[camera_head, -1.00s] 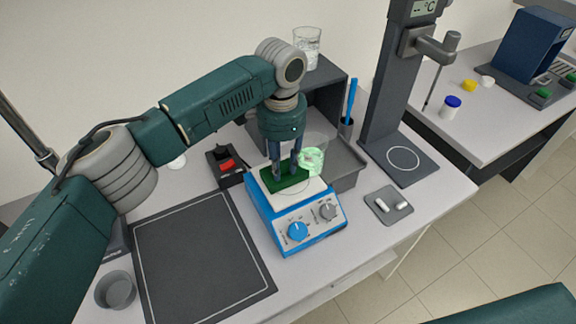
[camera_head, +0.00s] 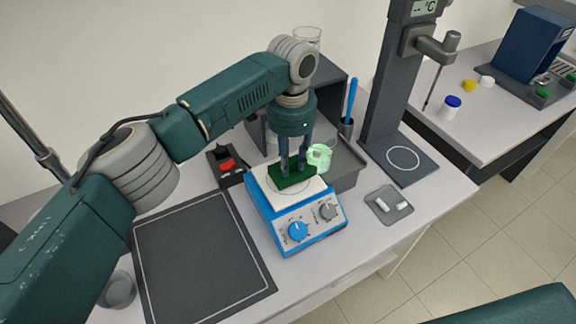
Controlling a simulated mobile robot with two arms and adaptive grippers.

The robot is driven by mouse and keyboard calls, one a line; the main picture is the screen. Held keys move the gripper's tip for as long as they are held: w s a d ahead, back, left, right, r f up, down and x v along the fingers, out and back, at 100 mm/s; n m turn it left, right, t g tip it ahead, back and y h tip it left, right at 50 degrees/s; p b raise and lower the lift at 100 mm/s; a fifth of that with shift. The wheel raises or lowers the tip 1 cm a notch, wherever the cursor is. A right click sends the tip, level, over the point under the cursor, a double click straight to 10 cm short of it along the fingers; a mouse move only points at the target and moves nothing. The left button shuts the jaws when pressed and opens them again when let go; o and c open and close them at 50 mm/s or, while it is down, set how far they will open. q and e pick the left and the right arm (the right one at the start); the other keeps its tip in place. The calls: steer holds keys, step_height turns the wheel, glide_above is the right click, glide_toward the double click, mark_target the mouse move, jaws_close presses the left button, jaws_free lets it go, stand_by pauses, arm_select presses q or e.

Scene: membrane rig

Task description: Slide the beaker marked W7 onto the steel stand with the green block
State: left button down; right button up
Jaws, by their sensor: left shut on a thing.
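My left gripper (camera_head: 294,168) is shut on the dark green block (camera_head: 294,179) and holds it over the white top of the blue hotplate (camera_head: 293,213). A clear beaker with pale green liquid (camera_head: 319,157) is just right of and behind the block. No marking on it is legible. The gripper partly hides it, and I cannot tell whether the block touches it. A grey stand (camera_head: 345,178) adjoins the hotplate's far right side. The beaker is around the border between hotplate and stand; its exact support is unclear. My right gripper is out of view.
Another beaker (camera_head: 309,37) stands on the dark shelf behind my arm. A black box with a red switch (camera_head: 228,165), a tall dark column stand (camera_head: 386,80) and a small grey tray (camera_head: 388,206) stand around the hotplate. A dark mat (camera_head: 201,258) lies front left.

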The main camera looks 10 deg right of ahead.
mark_target(319, 152)
arm_select(q)
steer(key=shift+w+d+b, duration=0.2)
steer(key=shift+d, duration=0.45)
steer(key=shift+w+d+b, duration=0.15)
steer(key=shift+w+d, duration=0.05)
steer(key=shift+d, duration=0.4)
steer(key=shift+d+r, duration=0.1)
steer(key=shift+d, duration=0.1)
